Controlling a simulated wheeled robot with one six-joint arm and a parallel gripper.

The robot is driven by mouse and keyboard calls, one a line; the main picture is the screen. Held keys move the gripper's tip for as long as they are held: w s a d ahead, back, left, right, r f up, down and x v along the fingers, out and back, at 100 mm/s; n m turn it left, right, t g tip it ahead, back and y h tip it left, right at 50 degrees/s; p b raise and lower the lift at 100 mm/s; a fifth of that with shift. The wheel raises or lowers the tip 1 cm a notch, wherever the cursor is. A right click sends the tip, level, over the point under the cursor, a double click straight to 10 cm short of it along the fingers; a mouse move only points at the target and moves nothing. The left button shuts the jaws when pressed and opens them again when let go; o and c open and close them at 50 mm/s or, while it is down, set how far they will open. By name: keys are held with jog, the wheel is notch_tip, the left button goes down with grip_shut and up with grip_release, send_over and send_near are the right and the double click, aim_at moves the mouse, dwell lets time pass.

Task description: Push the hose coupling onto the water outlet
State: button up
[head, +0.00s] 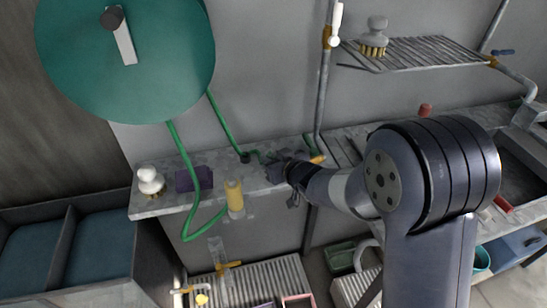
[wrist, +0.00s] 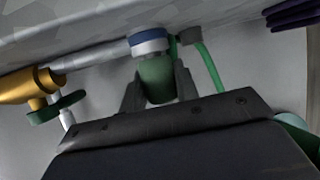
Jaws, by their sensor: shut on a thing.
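My gripper (head: 290,165) is at the back bench beside the wall. In the wrist view my gripper (wrist: 158,92) has its two dark fingers closed around the green coupling (wrist: 157,80). A blue and white ring (wrist: 150,41) sits directly at the coupling's far end, at the end of a grey pipe (wrist: 95,56). This looks like the water outlet. I cannot tell whether the coupling is seated on it or only lined up close. The green hose (wrist: 205,65) shows to the right of the coupling. In the head view my gripper hides the coupling.
A brass valve (wrist: 28,86) with a green handle (wrist: 55,108) is left of the coupling. The green hose reel (head: 150,80) hangs on the wall.

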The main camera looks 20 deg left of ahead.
jog(key=shift+f, duration=0.25)
jog(key=o, duration=1.1)
jog(key=shift+c, duration=0.2)
jog(key=shift+d+r, duration=0.1)
jog(key=v, duration=1)
jog(key=shift+s+d, duration=0.25)
jog(key=shift+a, duration=0.1)
jog(key=x, duration=1)
jog(key=shift+w+a, duration=0.1)
jog(key=shift+w, duration=0.05)
jog(key=shift+w+a, duration=0.15)
jog(key=shift+a, duration=0.05)
jog(key=shift+d+r+p, duration=0.1)
jog(key=shift+r+p, duration=0.25)
jog(key=shift+r, duration=0.1)
